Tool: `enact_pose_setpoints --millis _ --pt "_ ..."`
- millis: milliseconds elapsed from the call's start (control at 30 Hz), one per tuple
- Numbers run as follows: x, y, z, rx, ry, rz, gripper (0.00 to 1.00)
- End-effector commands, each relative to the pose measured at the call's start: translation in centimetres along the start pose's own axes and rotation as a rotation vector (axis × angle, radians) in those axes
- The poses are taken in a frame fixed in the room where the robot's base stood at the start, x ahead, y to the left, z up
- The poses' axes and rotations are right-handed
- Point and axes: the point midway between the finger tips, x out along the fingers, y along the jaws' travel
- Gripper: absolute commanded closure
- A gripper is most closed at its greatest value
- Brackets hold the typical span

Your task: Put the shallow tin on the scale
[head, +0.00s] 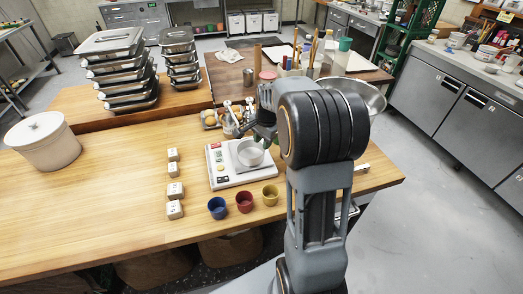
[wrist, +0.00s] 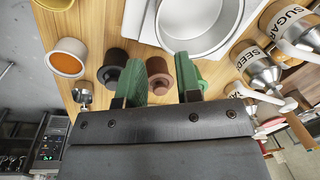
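The shallow tin (head: 250,153) is a round, silvery, open dish. It sits upright on the plate of the white scale (head: 226,181), over its right part. In the wrist view the tin (wrist: 198,48) shows at the top, empty, with a white edge of the scale (wrist: 134,18) beside it. My gripper (wrist: 158,62) has two green fingers spread apart with nothing between them. The fingers are apart from the tin. In the head view my gripper (head: 263,132) is just behind the tin, partly hidden by my arm.
Blue (head: 217,207), red (head: 244,202) and yellow (head: 270,194) cups stand in front of the scale. Several small white blocks (head: 174,191) stand left of it. Labelled canisters (wrist: 258,66) crowd close to the tin. The wooden table is clear at the left front.

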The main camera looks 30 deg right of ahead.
Motion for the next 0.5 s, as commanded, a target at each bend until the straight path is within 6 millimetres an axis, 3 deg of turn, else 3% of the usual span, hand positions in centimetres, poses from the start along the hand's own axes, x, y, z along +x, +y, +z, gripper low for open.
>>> enact_pose_setpoints --millis 267,367,500 --pt "-3.1 0.1 0.6 -0.034 0.006 -0.006 0.68" --pt "-4.8 0.8 2.8 -0.152 0.026 -0.022 0.68" --pt "-7.3 3.0 7.7 -0.442 0.078 -0.056 0.68"
